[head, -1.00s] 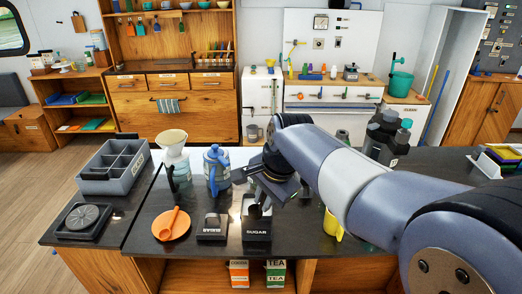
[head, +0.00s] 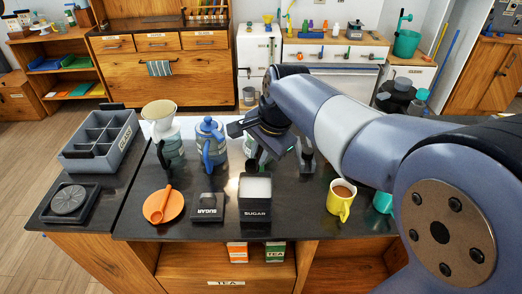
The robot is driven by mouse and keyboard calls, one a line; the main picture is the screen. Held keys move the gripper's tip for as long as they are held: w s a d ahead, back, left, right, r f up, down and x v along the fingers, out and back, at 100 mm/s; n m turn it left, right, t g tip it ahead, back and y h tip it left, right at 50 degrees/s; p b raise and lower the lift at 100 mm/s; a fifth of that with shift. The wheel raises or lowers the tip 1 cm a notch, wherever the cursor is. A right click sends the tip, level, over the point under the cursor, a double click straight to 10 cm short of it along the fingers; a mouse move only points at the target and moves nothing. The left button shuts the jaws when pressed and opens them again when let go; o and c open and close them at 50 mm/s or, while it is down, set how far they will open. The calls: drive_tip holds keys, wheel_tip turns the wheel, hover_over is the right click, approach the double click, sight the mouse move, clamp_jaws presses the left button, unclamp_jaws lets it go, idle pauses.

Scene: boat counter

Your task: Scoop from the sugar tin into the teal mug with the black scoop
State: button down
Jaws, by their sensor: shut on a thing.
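The black sugar tin (head: 255,213) stands open near the counter's front edge, with pale sugar showing inside. Its dark lid, labelled SUGAR (head: 207,207), lies to its left. My gripper (head: 287,150) is behind the tin and above the counter, shut on the black scoop. Dark parts below the gripper overlap, so the scoop's bowl and any load in it cannot be made out.
A yellow mug (head: 340,200) of brown drink stands between tin and teal mug. An orange spoon rest (head: 165,208), blue-handled pot (head: 209,145), dripper (head: 160,118) and grey caddy (head: 98,145) stand left. The counter between tin and yellow mug is clear.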

wheel_tip(320, 180, down, 10)
drive_tip(key=b, duration=0.6)
idle(1.7)
drive_tip(key=shift+r+p, duration=2.2)
drive_tip(key=shift+r, duration=0.35)
wheel_tip(320, 180, up, 5)
drive_tip(key=p, duration=0.4)
drive_tip(key=shift+d, duration=0.1)
